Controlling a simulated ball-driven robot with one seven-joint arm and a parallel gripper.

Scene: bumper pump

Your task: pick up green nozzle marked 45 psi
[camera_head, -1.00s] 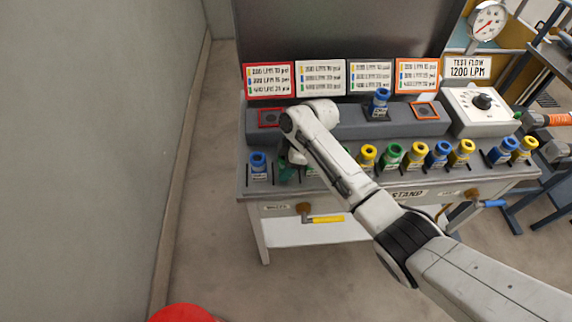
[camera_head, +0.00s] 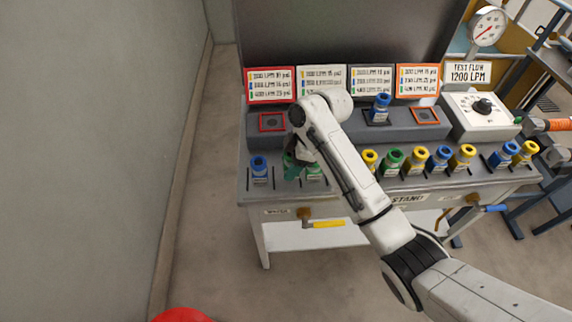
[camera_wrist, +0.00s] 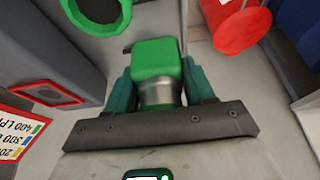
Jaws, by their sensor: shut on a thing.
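My gripper (camera_wrist: 158,85) is shut on a green nozzle (camera_wrist: 155,55) with a silver collar, between its teal fingers. In the head view my gripper (camera_head: 294,170) is at the left end of the bench's front row, mostly behind my arm. The held nozzle is largely hidden there, and I cannot tell whether it is clear of its slot. Its psi marking cannot be read. A second green nozzle (camera_head: 314,172) stands just right of my gripper. A green ring-shaped top (camera_wrist: 95,12) shows at the upper left of the wrist view.
A blue nozzle (camera_head: 258,167) stands left of my gripper. More blue, yellow and green nozzles (camera_head: 393,160) stand to the right. Behind is a raised grey block with an empty red-framed socket (camera_head: 271,122) and a blue nozzle (camera_head: 380,107). Label signs (camera_head: 269,85) stand behind it.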

